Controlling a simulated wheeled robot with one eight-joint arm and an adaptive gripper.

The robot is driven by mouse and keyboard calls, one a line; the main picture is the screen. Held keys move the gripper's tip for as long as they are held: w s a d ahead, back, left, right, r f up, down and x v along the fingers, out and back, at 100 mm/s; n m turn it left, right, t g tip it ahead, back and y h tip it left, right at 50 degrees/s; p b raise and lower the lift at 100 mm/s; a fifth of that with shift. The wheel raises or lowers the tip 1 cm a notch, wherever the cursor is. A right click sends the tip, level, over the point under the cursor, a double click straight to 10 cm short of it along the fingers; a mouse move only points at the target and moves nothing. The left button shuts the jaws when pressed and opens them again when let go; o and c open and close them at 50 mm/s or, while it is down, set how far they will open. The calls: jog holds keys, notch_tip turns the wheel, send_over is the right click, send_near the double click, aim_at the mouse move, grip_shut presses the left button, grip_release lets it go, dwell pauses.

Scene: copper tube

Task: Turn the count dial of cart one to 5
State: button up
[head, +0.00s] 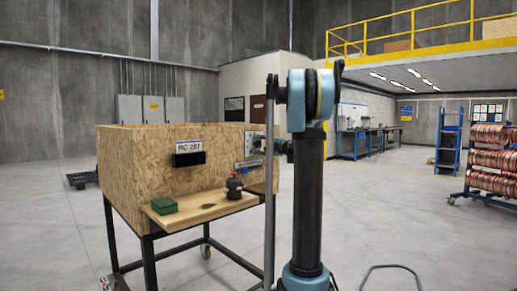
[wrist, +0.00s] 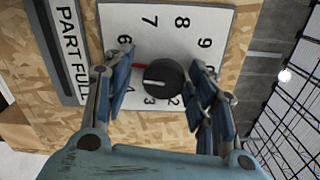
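The count dial's black knob (wrist: 163,82) sits on a white number plate (wrist: 215,18) in the wrist view. Its red pointer (wrist: 141,66) points left, between the visible 6 and 4; the number there is hidden behind my left finger. My gripper (wrist: 160,92) is open, with one finger on each side of the knob. The right finger is very close to the knob; I cannot tell if it touches. In the head view, my gripper (head: 284,146) is at the right end of the chipboard cart (head: 140,155), partly hidden by my arm; the dial is too small to read.
A "PART FULL" label (wrist: 72,40) is left of the plate. The cart's shelf (head: 195,211) holds a green box (head: 164,205) and a dark, red-topped object (head: 234,187). A rack of copper coils (head: 490,158) and a blue ladder stand (head: 447,140) are at right. Open floor lies between.

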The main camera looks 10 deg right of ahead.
jog(key=shift+r, duration=0.1)
jog(key=v, duration=1.2)
jog(key=s+d+n, duration=0.3)
jog(key=s+n, duration=0.1)
jog(key=n, duration=0.8)
jog(key=x, duration=1.7)
jog(key=shift+w+a, duration=0.1)
jog(key=shift+a, duration=0.15)
jog(key=shift+c, duration=0.3)
jog(key=c, duration=1)
